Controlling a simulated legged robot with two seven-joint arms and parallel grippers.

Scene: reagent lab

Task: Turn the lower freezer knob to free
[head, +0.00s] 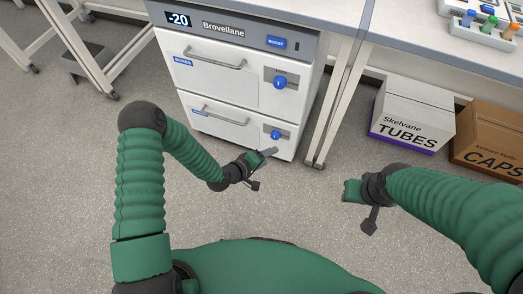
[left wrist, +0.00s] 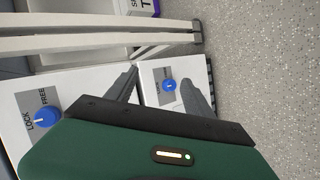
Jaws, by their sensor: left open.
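The lower freezer knob (head: 275,134) is a blue dial on a grey plate at the right of the lower drawer. In the left wrist view, the knob (left wrist: 170,86) shows between my open fingers, beyond their tips. My left gripper (head: 265,166) is open and empty, just below and in front of the knob in the head view, with no visible contact. The lower dial's mark is too small to read its setting surely. My right gripper (head: 358,206) hangs to the right, away from the freezer; its jaw state is unclear.
The upper freezer knob (head: 279,82) is the same blue kind; it shows large in the left wrist view (left wrist: 46,117) beside LOCK and FREE labels. Drawer handles (head: 219,116) jut out left of the knobs. A table leg (head: 329,100) and boxes (head: 413,112) stand right. The floor in front is clear.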

